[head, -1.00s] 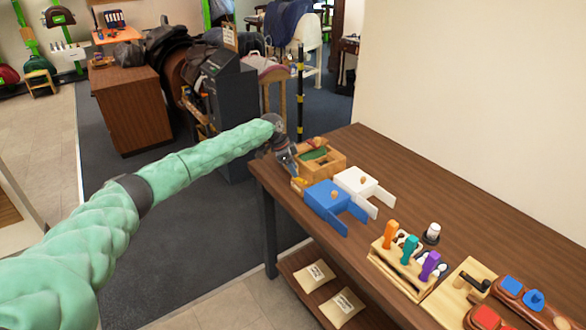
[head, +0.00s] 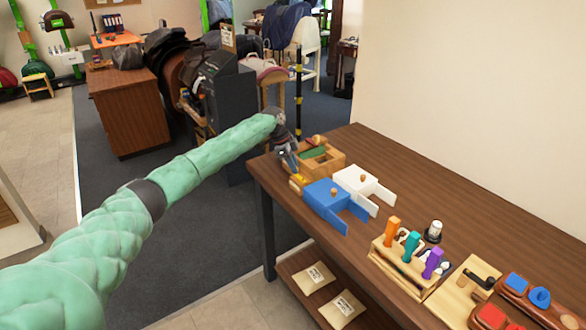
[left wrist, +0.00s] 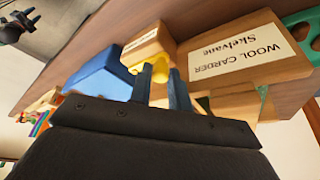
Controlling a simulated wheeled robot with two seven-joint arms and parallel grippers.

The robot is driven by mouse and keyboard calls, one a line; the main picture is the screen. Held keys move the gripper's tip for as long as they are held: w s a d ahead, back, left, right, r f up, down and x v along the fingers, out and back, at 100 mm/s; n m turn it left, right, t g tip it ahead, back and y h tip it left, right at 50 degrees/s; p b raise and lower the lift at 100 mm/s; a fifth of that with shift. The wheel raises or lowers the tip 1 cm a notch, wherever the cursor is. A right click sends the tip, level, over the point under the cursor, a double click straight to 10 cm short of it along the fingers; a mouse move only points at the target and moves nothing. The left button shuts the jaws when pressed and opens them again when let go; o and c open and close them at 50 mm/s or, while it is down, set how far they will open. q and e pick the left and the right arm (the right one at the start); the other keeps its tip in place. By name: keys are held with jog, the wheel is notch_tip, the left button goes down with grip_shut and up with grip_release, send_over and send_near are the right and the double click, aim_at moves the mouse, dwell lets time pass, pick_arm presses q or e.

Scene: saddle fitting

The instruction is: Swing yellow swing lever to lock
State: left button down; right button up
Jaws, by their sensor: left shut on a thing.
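The yellow swing lever (left wrist: 152,68) sits at a wooden block on the end of the wooden wool carder box (left wrist: 240,65), which has a white "WOOL CARDER Skelvane" label. My left gripper (left wrist: 160,84) is shut on the lever, with one dark finger on each side of it. In the head view my left gripper (head: 292,172) is at the near left end of the box (head: 332,169), and a small yellow bit of the lever (head: 296,179) shows below it. The box has an open compartment and a green part (head: 312,153). My right gripper is not in view.
A tool rack (head: 395,263) with coloured handles stands nearer on the table (head: 440,205). The table's left edge is close to my gripper.

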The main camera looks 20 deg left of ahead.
pick_arm(q)
jog(key=shift+r, duration=0.1)
jog(key=c, duration=1.3)
grip_release()
jog(key=shift+r, duration=0.1)
